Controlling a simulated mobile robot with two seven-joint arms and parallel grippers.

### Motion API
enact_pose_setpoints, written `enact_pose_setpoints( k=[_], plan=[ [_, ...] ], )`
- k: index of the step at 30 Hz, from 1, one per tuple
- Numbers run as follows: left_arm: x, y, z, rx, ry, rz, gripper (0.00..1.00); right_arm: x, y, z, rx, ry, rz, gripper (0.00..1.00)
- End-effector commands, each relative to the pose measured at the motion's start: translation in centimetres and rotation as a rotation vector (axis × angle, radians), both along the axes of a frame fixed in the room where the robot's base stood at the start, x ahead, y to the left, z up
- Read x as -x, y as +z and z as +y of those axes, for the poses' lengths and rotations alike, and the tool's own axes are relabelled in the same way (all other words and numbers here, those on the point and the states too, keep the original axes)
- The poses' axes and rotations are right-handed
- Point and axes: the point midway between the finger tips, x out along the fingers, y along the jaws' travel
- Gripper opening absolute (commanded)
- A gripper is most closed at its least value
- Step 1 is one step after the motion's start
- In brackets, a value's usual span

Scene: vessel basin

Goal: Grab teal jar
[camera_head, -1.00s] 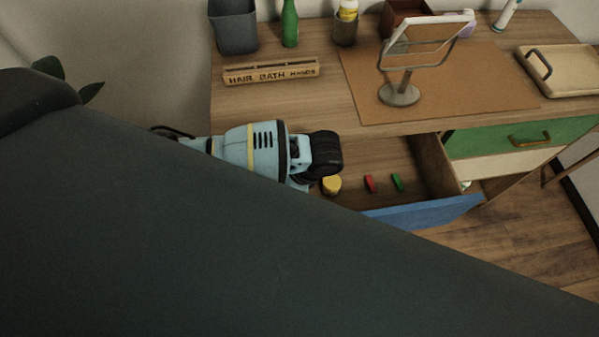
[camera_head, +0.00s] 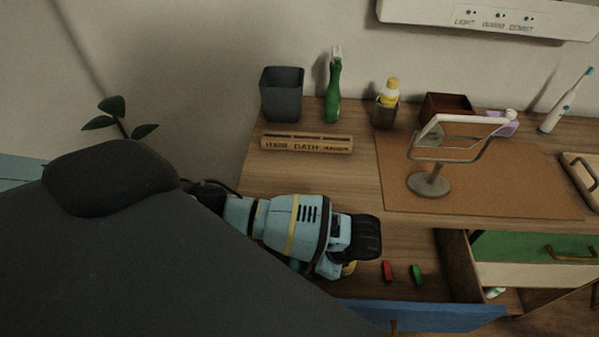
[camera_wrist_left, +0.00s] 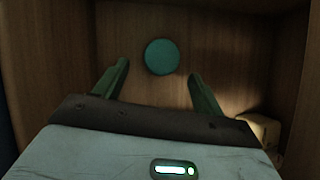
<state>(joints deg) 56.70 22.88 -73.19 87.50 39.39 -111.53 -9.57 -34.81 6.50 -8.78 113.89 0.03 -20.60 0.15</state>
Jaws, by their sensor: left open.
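The teal jar (camera_wrist_left: 160,57) shows in the left wrist view as a round teal top against the drawer's wooden floor. My left gripper (camera_wrist_left: 158,72) is open and empty, its two fingers on either side just below the jar in the picture, not closed on it. In the head view my left gripper (camera_head: 360,238) is over the open blue-fronted drawer (camera_head: 430,317), its fingers hidden. A small teal patch shows under my arm there, probably the jar. My right gripper is not in view.
A yellow jar (camera_head: 350,268), mostly covered, a red item (camera_head: 387,271) and a green item (camera_head: 417,274) lie in the drawer. A mirror (camera_head: 430,184) stands on the brown mat (camera_head: 530,190). A lettered wooden block (camera_head: 306,143) and a grey bin (camera_head: 282,94) are behind.

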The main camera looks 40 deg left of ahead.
Motion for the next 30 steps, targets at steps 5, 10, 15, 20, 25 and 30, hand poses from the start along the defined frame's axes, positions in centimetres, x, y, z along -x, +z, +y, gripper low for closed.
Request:
enact_pose_setpoints(
  k=[5,10,15,20,25,30],
  plan=[
    [0.3,-1.2,0.7,-0.001,0.0,0.001,0.7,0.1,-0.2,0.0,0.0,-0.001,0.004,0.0],
    [0.4,-1.6,1.3,-0.002,0.001,0.001,0.7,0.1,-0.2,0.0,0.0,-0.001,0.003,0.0],
    [1.1,-3.2,3.1,-0.004,0.001,0.002,0.7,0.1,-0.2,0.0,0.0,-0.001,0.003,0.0],
    [1.4,-4.8,3.9,-0.001,0.001,0.002,0.7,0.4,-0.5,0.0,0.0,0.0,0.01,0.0],
    [1.4,-5.1,4.0,0.0,0.0,0.0,0.7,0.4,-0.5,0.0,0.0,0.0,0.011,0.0],
    [1.4,-5.1,4.0,0.0,0.0,-0.001,0.66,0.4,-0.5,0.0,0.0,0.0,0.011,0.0]
  ],
)
